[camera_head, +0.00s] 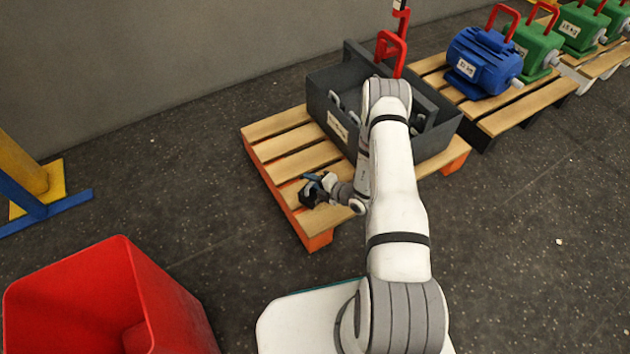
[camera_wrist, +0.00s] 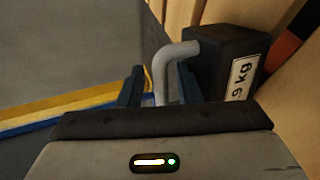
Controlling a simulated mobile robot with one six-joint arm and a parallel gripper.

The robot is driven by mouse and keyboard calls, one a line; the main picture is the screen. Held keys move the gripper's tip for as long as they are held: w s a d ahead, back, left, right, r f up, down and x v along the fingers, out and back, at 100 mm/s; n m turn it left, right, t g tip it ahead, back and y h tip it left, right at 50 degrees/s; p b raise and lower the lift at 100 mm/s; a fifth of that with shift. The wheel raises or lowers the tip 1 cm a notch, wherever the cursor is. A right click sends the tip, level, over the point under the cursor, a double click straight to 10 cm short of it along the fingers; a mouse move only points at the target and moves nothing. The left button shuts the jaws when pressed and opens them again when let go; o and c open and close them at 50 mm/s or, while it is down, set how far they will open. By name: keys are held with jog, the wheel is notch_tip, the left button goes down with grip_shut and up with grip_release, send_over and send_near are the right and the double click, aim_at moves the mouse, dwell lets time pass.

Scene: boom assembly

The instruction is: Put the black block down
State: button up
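In the head view, the block (camera_head: 309,194) is small and dark at the pallet's near left edge, partly hidden by my gripper (camera_head: 322,182). My gripper (camera_wrist: 158,88) has its blue-black fingers on both sides of the handle, with a gap at the left finger, so it looks open around the handle. Whether the block's underside touches the pallet (camera_head: 290,165) is hidden.
A dark grey crate (camera_head: 437,142) stands on the pallet's back part, behind my arm. A red bin (camera_head: 65,275) is at lower left. A blue motor (camera_head: 482,62) and green units (camera_head: 536,48) stand on pallets at upper right. A yellow-blue stand (camera_head: 40,190) is at left.

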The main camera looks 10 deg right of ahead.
jog(key=p+v, duration=0.4)
jog(key=v, duration=0.8)
jog(key=s+a+r+n+g+y, duration=0.2)
jog(key=a+r+n+g, duration=0.35)
jog(key=r+n, duration=0.65)
jog(key=s+a+r+n+g+y, duration=0.1)
jog(key=s+a+r+n+g, duration=0.35)
jog(key=r+n, duration=0.75)
jog(key=s+d+r+n+h, duration=0.1)
jog(key=s+r+n+h, duration=0.3)
jog(key=r+n, duration=0.2)
jog(key=s+d+r+n+h, duration=0.1)
jog(key=s+r+n+h, duration=0.3)
jog(key=n, duration=0.4)
jog(key=s+d+r+n+h, duration=0.1)
jog(key=s+r+n+h, duration=0.2)
jog(key=s+r+n, duration=0.2)
jog(key=shift+s+d+r+n+h, duration=0.1)
jog(key=shift+d+r+n+h, duration=0.1)
jog(key=shift+r+n, duration=0.55)
jog(key=shift+s+d+r+n+h, duration=0.1)
jog(key=shift+r+n+h, duration=0.1)
jog(key=shift+r+n, duration=0.5)
